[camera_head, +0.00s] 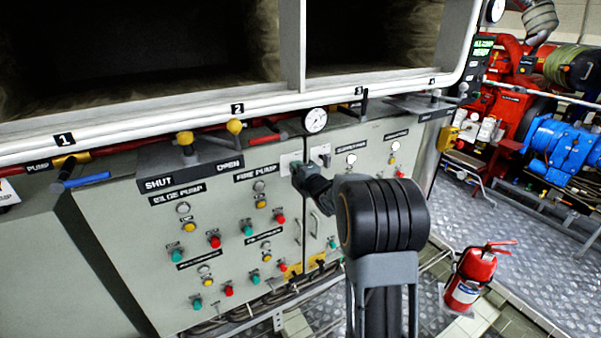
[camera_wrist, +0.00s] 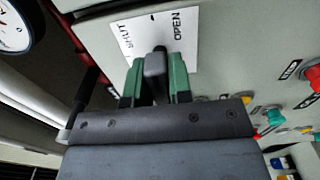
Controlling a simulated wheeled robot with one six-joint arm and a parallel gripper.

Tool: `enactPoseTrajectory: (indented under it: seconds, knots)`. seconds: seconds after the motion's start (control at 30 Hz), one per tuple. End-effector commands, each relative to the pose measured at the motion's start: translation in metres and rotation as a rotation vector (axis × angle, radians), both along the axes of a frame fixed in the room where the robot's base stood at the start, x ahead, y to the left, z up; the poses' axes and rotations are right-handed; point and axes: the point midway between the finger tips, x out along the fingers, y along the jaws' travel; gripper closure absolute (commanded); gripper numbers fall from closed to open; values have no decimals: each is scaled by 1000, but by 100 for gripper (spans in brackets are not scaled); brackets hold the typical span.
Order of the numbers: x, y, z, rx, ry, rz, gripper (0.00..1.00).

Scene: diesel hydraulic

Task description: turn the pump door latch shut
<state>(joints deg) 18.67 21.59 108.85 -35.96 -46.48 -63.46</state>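The pump door latch is a grey lever (camera_wrist: 155,66) on a white plate (camera_wrist: 152,28) marked SHUT on the left and OPEN on the right in the wrist view. My gripper (camera_wrist: 157,75) has its two green fingers on either side of the lever, close against it. In the head view my gripper (camera_head: 297,168) reaches the left of two white latch plates (camera_head: 289,158) on the grey panel. My fingers cover most of the lever there, and its exact angle is hard to tell.
A second latch (camera_head: 323,155) sits just right. A gauge (camera_head: 314,120) is above, and a red pipe runs along the panel top. Buttons (camera_head: 247,229) and grey door handles (camera_head: 314,223) are below. A fire extinguisher (camera_head: 470,275) stands on the floor at right.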

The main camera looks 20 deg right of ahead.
Motion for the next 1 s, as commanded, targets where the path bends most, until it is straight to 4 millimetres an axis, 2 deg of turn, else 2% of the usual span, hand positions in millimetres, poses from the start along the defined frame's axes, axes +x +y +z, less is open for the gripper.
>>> enactPoseTrajectory:
  seconds: [0.03,0.2,0.57,1.0]
  knots:
    - [0,0,0,0,0,0,75]
    - [0,0,0,0,0,0,62]
    - [2,0,-1,0,0,0,62]
    - [32,4,0,0,-3,1,62]
